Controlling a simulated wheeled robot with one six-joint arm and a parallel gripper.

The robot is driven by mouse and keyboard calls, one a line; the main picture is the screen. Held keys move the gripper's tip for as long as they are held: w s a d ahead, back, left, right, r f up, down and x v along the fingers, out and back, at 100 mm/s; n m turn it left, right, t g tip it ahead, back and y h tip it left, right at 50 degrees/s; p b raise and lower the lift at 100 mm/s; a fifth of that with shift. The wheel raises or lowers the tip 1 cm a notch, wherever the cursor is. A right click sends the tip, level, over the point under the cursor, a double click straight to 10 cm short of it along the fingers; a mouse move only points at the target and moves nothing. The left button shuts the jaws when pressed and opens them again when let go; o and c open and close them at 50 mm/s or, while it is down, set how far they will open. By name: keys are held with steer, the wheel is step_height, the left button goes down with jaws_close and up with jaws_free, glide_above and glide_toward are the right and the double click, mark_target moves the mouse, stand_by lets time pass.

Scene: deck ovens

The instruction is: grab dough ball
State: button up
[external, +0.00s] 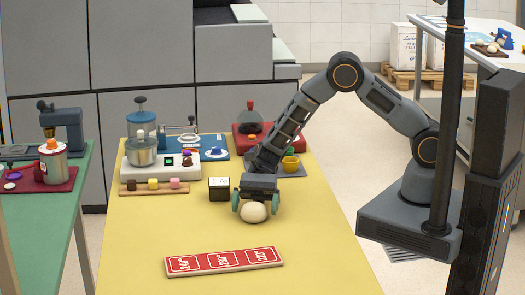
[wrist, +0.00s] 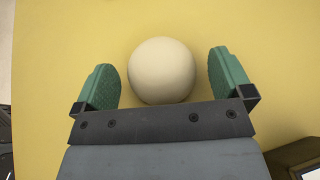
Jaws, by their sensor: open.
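The dough ball (external: 253,212) is a round, cream-coloured lump on the yellow table (external: 150,235). In the wrist view the dough ball (wrist: 162,70) lies between the two green fingers, with a visible gap on each side. My gripper (external: 256,203) is open and low over the table, its fingers on either side of the ball. The gripper's fingers also show in the wrist view (wrist: 168,80).
A red sign strip (external: 224,260) lies in front of the ball. A small dark box (external: 219,189) stands close left of my gripper. The front left table is clear.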

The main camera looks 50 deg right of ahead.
steer(key=shift+s+a+f, duration=0.2)
steer(key=shift+a, duration=0.15)
steer(key=shift+c, duration=0.5)
steer(key=c, duration=0.9)
